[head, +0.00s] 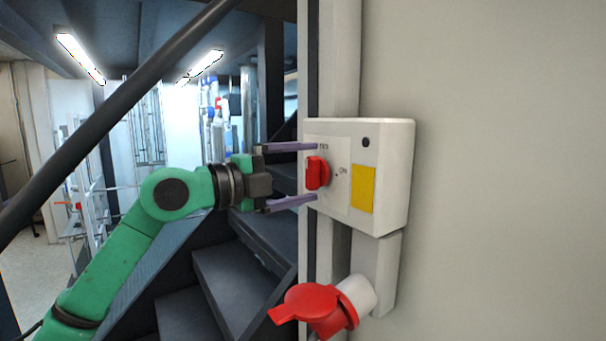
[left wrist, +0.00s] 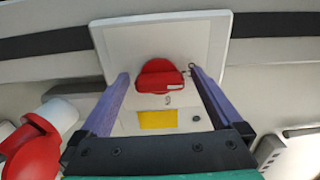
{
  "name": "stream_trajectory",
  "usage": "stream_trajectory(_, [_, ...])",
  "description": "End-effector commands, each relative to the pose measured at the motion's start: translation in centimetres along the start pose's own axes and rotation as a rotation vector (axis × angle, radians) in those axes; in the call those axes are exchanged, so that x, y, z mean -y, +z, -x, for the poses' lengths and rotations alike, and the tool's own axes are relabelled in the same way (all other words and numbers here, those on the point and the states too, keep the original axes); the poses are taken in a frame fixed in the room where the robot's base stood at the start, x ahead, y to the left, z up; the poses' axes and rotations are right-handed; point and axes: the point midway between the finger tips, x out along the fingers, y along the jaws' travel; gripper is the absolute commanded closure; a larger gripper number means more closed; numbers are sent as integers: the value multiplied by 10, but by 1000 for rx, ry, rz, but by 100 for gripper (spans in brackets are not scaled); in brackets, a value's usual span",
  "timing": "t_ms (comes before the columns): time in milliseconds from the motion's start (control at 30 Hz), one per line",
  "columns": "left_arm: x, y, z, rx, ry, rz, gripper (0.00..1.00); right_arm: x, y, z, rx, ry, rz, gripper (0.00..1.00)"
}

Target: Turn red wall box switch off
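The red switch (head: 317,172) is a knob on the front of a white wall box (head: 391,180); it also shows in the left wrist view (left wrist: 160,78). A yellow label (head: 362,189) is beside it. My left gripper (head: 318,172) is open, its two purple fingers above and below the knob in the head view. In the left wrist view the fingers stand on either side of the knob, apart from it. Whether the fingertips touch the box face is hard to tell. My right gripper is not in view.
A red capped socket (head: 318,308) juts out below the box. A plain wall (head: 500,180) fills the right side. Dark stairs (head: 215,290) and a slanting dark rail (head: 115,105) are at the left, near my green left arm.

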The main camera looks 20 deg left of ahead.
Motion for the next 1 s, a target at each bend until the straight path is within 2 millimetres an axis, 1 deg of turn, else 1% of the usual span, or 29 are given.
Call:
stream_trajectory(167, [-2,0,4,1,1,-1,0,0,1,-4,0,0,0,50])
stream_trajectory(267, [-6,1,19,3,1,-2,0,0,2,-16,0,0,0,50])
stream_trajectory(367, [-9,2,46,5,1,-4,0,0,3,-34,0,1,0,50])
stream_trajectory(500, [-10,1,89,6,1,-3,0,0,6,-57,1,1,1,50])
stream_trajectory(600, [-8,2,116,6,0,-2,0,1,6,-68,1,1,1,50])
stream_trajectory(700, [-5,1,134,3,1,0,0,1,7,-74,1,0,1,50])
stream_trajectory(800, [-2,1,144,1,0,-1,0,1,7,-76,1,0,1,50])
stream_trajectory(1000, [0,0,146,0,0,0,0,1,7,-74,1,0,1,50])
